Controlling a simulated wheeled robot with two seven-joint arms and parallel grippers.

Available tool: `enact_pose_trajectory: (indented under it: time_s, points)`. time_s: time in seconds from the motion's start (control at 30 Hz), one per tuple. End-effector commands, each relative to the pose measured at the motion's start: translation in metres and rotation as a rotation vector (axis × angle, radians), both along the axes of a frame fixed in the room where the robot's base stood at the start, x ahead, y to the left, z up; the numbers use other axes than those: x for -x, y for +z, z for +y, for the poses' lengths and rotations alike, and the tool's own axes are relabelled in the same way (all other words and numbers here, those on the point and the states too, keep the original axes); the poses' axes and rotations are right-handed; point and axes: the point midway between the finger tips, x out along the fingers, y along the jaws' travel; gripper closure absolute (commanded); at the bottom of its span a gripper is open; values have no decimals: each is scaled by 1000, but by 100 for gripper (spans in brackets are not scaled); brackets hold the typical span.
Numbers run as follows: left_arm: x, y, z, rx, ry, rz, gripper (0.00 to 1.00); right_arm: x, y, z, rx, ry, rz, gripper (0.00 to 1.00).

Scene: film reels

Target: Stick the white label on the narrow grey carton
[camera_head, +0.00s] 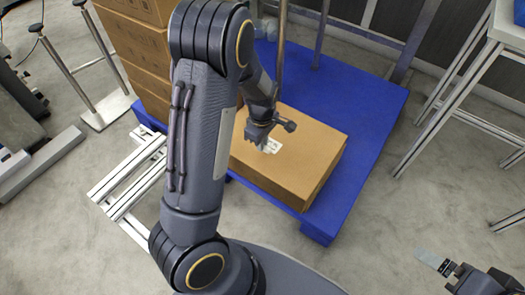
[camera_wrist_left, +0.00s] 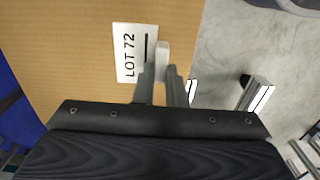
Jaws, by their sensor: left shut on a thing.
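The white label (camera_wrist_left: 130,55), printed "LOT 72", lies over the top of a large brown carton (camera_head: 300,165). It shows as a small white patch in the head view (camera_head: 272,146). My left gripper (camera_wrist_left: 163,78) is shut at the label's edge, with a pale piece between its fingers; I cannot tell whether the label touches the cardboard. In the head view my left gripper (camera_head: 258,139) is low over the carton's top. My right gripper (camera_head: 435,263) is at the lower right, away from the carton; its jaw state is unclear. I see no narrow grey carton.
The brown carton stands on a blue pallet (camera_head: 372,125). More brown cartons (camera_head: 140,55) are stacked at its back left. A metal frame (camera_head: 130,180) lies left of the pallet. A metal-legged table (camera_head: 485,70) stands at the right. Grey floor is open at the lower right.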

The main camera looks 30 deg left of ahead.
Motion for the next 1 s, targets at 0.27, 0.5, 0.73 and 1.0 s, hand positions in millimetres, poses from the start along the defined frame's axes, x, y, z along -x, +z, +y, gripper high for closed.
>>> enact_pose_trajectory:
  time_s: [0.27,0.5,0.73,1.0]
  points:
    - [-13,-19,7,0,0,1,100,0,-11,0,0,0,0,0]
    - [-16,-48,9,-1,0,1,100,0,-19,0,0,0,0,0]
    - [-16,-47,8,-1,0,-1,100,0,-18,0,0,0,0,0]
    - [-16,-51,8,-1,0,0,76,0,-20,0,0,0,0,0]
